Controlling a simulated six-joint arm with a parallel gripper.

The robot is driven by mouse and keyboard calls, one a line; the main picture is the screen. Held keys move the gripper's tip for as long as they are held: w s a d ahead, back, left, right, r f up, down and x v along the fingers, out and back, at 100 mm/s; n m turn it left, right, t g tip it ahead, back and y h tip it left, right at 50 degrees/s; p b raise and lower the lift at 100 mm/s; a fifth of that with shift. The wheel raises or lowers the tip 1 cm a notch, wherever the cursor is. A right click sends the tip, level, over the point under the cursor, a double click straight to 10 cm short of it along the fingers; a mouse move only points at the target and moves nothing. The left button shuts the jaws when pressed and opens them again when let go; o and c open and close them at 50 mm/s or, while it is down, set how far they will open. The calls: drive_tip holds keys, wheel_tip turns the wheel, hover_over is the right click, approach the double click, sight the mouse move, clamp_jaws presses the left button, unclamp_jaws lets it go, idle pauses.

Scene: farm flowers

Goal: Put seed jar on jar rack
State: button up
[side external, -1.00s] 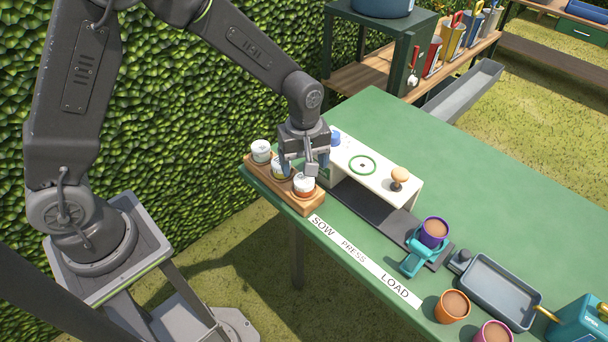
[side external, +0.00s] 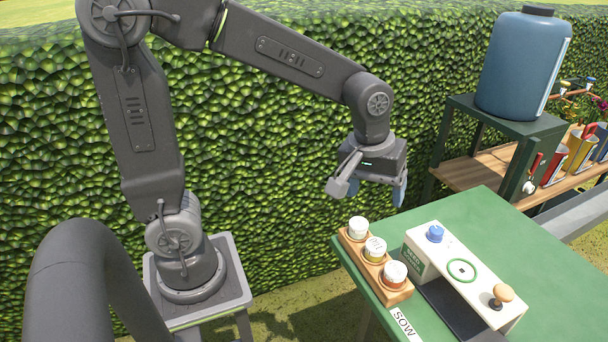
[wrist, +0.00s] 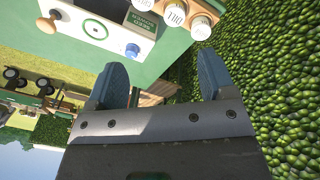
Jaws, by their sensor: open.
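The jar rack (side external: 384,286) is a wooden block at the near left corner of the green table. Three seed jars with white lids sit in it: a back jar (side external: 358,228), a middle jar (side external: 375,250) and a front jar (side external: 393,274). Part of the rack (wrist: 216,8) and its jars also show at the top of the wrist view. My gripper (side external: 372,192) is raised above and behind the rack, apart from the jars. In the wrist view its fingers (wrist: 158,84) are spread with nothing between them.
A white press station (side external: 462,268) with a blue knob (side external: 435,233) and a wooden knob (side external: 501,296) stands right of the rack. A shelf with a blue water tank (side external: 521,64) stands behind. A hedge (side external: 270,150) runs behind my arm.

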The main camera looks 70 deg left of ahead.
drive_tip(key=s+a+r+m+t, duration=0.1)
drive_tip(key=s+r+m, duration=0.1)
drive_tip(key=s, duration=0.4)
drive_tip(key=s+a+r+m+t, duration=0.2)
drive_tip(key=s+m, duration=0.3)
drive_tip(key=s, duration=0.1)
drive_tip(key=shift+s+r+m, duration=0.25)
drive_tip(key=shift+s+m, duration=0.05)
drive_tip(key=shift+s, duration=0.1)
